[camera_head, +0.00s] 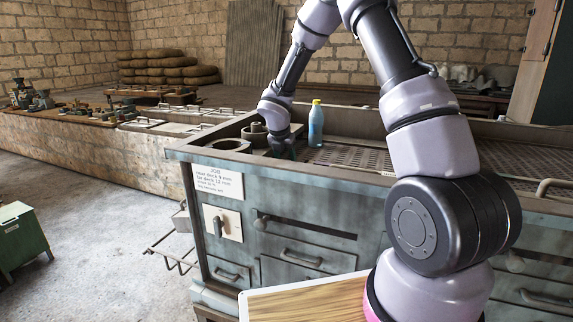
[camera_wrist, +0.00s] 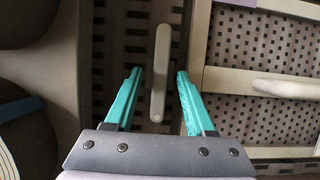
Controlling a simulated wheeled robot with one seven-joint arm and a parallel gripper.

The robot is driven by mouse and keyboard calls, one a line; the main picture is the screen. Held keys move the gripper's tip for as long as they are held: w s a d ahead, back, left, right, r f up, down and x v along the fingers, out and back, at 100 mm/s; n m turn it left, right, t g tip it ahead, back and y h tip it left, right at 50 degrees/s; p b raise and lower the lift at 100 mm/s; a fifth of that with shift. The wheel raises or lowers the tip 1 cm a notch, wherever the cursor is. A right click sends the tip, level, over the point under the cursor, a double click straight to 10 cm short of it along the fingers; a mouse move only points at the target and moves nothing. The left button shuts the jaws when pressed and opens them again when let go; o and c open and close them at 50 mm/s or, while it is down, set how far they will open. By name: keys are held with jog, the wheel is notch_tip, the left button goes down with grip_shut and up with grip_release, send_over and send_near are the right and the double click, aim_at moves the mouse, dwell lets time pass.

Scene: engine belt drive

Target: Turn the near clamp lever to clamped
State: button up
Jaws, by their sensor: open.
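A light grey bar-shaped lever (camera_wrist: 161,65), which looks like a clamp lever, lies lengthwise in the wrist view over a dark perforated surface. A small round mark shows at its lower end. My gripper (camera_wrist: 158,73) has two teal fingers, spread apart, one on each side of the lever in the picture. I see no contact, and I cannot tell how far above the lever the fingertips are. In the head view my gripper (camera_head: 285,152) is low over the left end of the workbench, and the lever cannot be made out there.
A blue-green bottle (camera_head: 316,125) stands just right of my gripper on the workbench (camera_head: 350,182). A round grey part (camera_head: 228,145) lies to the left. A second pale handle (camera_wrist: 288,88) is on a frame at the right in the wrist view. Perforated bench top extends right.

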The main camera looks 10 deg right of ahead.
jog(key=shift+w+d+f, duration=0.1)
jog(key=shift+w+f, duration=0.05)
jog(key=shift+f, duration=0.2)
grip_shut()
